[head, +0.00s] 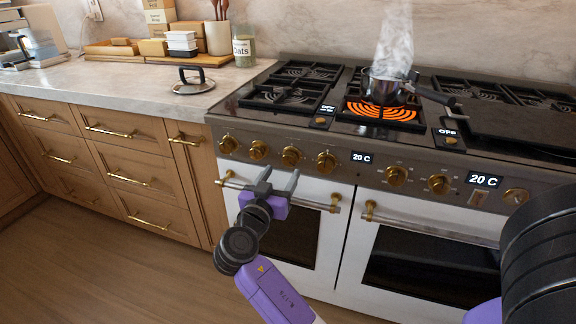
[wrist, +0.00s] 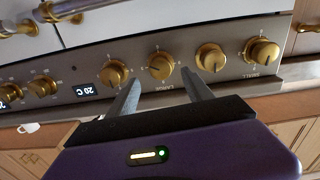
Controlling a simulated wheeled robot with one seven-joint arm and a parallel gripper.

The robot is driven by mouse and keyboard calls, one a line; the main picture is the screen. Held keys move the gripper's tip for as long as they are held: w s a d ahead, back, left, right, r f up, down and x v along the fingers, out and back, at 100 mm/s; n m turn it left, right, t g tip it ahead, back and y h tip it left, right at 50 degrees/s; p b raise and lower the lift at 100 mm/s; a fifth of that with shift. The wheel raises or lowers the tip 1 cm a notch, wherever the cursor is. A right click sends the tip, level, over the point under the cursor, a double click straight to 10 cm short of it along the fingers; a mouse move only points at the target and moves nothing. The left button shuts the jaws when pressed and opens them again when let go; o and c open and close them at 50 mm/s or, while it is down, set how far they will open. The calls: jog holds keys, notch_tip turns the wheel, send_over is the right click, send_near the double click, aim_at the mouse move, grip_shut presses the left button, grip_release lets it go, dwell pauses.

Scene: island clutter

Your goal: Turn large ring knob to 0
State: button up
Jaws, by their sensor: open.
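A row of brass knobs runs along the front of the range. In the wrist view, which is upside down, one knob (wrist: 160,65) lies between my fingertips; it seems to be the same knob (head: 290,156) in the head view, third from the left. A small label beside it looks like "LARGE" but is too blurred to be sure. Its exact setting is not readable. My gripper (head: 280,174) is open and empty, in front of and a little below this knob. The wrist view shows its two fingers (wrist: 160,85) apart, short of the knob.
A pot (head: 388,88) steams on a glowing orange burner (head: 378,112). Neighbouring knobs (head: 257,150) (head: 325,162) sit close on either side. Oven handles (head: 275,193) run just below the panel. A lid (head: 193,86) lies on the counter at left.

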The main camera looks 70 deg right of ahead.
aim_at(289, 162)
jog(key=shift+w+d, duration=0.15)
jog(key=shift+d, duration=1.4)
jog(key=shift+w+d, duration=0.1)
jog(key=shift+d, duration=1.45)
grip_shut()
